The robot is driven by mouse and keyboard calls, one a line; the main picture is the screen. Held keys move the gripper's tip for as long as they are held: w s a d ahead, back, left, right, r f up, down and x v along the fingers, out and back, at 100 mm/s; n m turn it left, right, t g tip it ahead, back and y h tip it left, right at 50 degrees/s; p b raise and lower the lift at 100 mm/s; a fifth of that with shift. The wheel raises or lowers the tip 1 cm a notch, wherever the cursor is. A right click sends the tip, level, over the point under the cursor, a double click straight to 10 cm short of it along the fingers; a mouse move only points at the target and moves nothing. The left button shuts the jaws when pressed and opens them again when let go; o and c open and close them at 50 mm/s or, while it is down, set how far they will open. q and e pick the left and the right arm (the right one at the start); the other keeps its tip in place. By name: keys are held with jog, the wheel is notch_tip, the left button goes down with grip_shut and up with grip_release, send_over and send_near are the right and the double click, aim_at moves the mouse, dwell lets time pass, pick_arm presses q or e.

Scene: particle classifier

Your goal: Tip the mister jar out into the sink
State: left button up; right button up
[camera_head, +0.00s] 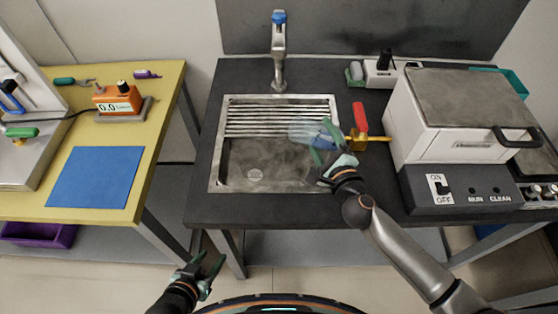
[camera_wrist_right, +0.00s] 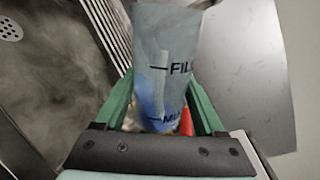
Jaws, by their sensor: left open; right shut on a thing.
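The mister jar (camera_head: 312,133) is a clear bluish jar with blue inside. It is held tilted over the right part of the sink (camera_head: 240,180). My right gripper (camera_head: 335,155) is shut on the jar. In the right wrist view the jar (camera_wrist_right: 168,65) stands between the green fingers and shows the marks "FILL" and "MIN". The sink basin is grey and looks wet or hazy, with a drain (camera_head: 255,174) at its lower left and a slatted rack (camera_head: 275,112) at its back. My left gripper (camera_head: 208,266) is open and empty, low in front of the counters.
A faucet (camera_head: 279,50) with a blue top stands behind the sink. A red-handled brass valve (camera_head: 359,125) is right of the jar. A large machine (camera_head: 450,115) with a lid fills the right side. A yellow table (camera_head: 160,85) with a blue mat (camera_head: 95,177) stands left.

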aim_at(311, 142)
jog(key=shift+f+n+h+b, duration=0.2)
jog(key=shift+n+h+b, duration=0.15)
jog(key=shift+n, duration=0.95)
dwell(0.5)
jog(key=shift+s+a+f+n+p, duration=0.15)
jog(key=shift+a+n+p, duration=0.5)
jog(key=shift+p, duration=0.4)
jog(key=shift+a+f+n+h+p, duration=0.15)
jog(key=shift+n+h+p, duration=0.1)
jog(key=shift+n+p, duration=0.6)
dwell(0.6)
jog(key=shift+a+r+n+h+p, duration=0.2)
jog(key=shift+r+n+p, duration=0.3)
jog(key=shift+p, duration=0.55)
jog(key=shift+a+r+n+h+p, duration=0.15)
jog(key=shift+r+n+p, duration=0.15)
jog(key=shift+n+p, duration=0.5)
jog(key=shift+s+a+r+n, duration=0.15)
jog(key=shift+a+r+n, duration=0.35)
jog(key=shift+n, duration=0.3)
dwell(1.0)
